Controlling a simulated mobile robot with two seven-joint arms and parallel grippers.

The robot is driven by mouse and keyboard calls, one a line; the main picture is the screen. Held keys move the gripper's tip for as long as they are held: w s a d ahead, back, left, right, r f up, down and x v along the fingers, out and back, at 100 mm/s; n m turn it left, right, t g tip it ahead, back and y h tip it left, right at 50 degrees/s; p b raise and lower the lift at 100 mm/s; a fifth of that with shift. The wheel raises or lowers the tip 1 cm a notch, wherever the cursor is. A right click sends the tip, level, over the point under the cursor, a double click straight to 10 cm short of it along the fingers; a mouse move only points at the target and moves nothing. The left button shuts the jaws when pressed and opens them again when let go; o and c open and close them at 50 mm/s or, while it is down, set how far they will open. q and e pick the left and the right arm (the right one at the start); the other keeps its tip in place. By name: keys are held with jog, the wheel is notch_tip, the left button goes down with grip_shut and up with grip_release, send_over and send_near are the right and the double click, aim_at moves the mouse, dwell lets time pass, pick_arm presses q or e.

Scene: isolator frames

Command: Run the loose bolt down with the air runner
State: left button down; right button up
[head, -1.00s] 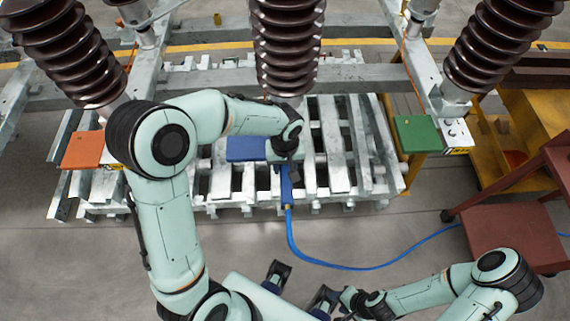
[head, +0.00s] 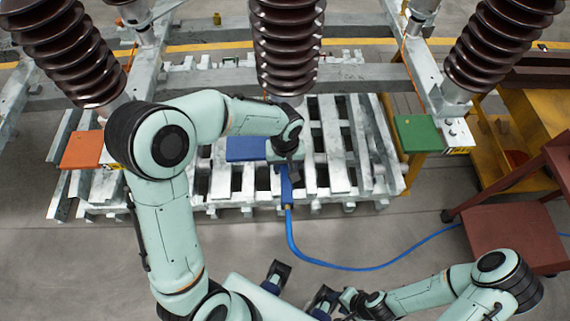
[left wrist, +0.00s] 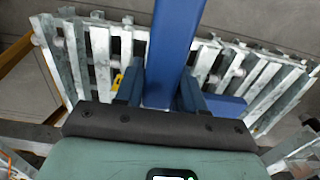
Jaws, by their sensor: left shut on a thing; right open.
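The blue air runner (head: 287,190) is held by my left gripper (head: 286,170) in front of the middle support, with its blue hose running down from it. In the left wrist view my left gripper (left wrist: 162,97) has a finger on each side of the runner's blue body (left wrist: 171,45). The runner's working end is hidden in the head view by my arm and hand. I cannot make out the loose bolt in either view. My right gripper (head: 300,288) is open and empty, low in the head view, well away from the runner.
Brown ribbed insulators (head: 288,45) stand on the galvanised steel frame. An orange plate (head: 82,150), a blue plate (head: 246,149) and a green plate (head: 418,133) mark the positions. The blue hose (head: 350,268) crosses the floor toward a red cart (head: 513,235). Floor in front is otherwise clear.

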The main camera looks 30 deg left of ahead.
pick_arm(q)
jog(key=shift+r, duration=0.1)
jog(key=shift+r+p, duration=2.1)
jog(key=shift+r, duration=1.35)
pick_arm(e)
jog(key=shift+w+r, duration=0.35)
jog(key=shift+r, duration=0.4)
jog(key=shift+w+r, duration=0.3)
jog(key=shift+r, duration=0.5)
jog(key=shift+w+r, duration=0.35)
jog(key=shift+r, duration=0.4)
